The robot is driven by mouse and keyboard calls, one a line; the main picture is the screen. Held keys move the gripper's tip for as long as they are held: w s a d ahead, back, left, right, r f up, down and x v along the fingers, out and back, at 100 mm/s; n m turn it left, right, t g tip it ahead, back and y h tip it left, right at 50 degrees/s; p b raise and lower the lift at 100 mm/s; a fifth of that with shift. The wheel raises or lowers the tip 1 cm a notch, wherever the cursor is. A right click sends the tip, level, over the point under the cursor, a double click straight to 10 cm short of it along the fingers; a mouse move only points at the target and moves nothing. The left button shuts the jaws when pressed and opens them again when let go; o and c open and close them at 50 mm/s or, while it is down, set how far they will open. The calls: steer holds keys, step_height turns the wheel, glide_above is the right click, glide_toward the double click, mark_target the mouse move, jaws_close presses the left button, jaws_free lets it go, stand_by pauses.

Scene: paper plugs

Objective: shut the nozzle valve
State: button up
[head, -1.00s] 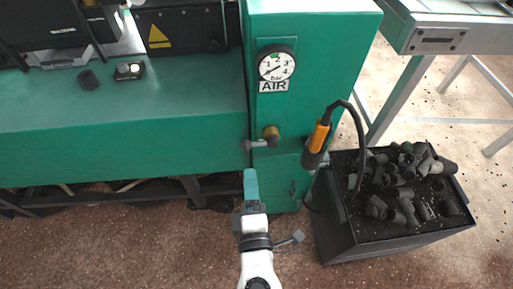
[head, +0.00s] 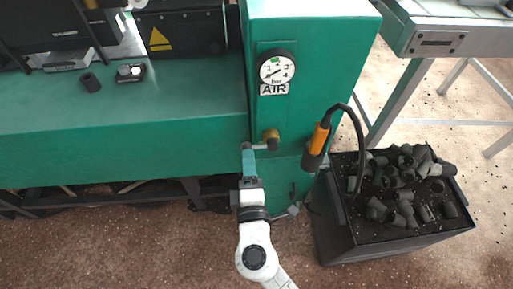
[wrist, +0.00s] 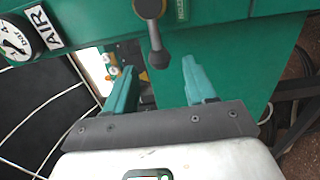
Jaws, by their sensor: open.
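The valve is a brass body (head: 271,135) with a grey lever (head: 262,146) on the front of the green cabinet, below the AIR gauge. In the head view the lever points left, roughly level. In the wrist view the brass body (wrist: 148,8) is at the top, and the lever (wrist: 155,42) runs down to a rounded end. My gripper (head: 247,149) is at the lever's left end. In the wrist view my gripper (wrist: 159,72) is open, its green fingers on either side of the lever's end with gaps on both sides. Nothing is held.
The air gauge (head: 276,68) is above the valve. An orange-handled air nozzle (head: 318,139) with a black hose hangs right of it. A black bin (head: 345,251) of dark plugs stands on the floor at right. The green bench (head: 120,130) extends left.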

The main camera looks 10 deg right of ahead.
mark_target(258, 146)
steer(key=shift+w+b, duration=0.75)
steer(key=shift+w, duration=1.2)
steer(key=shift+c, duration=0.4)
steer(key=c, duration=0.7)
steer(key=shift+o, duration=0.2)
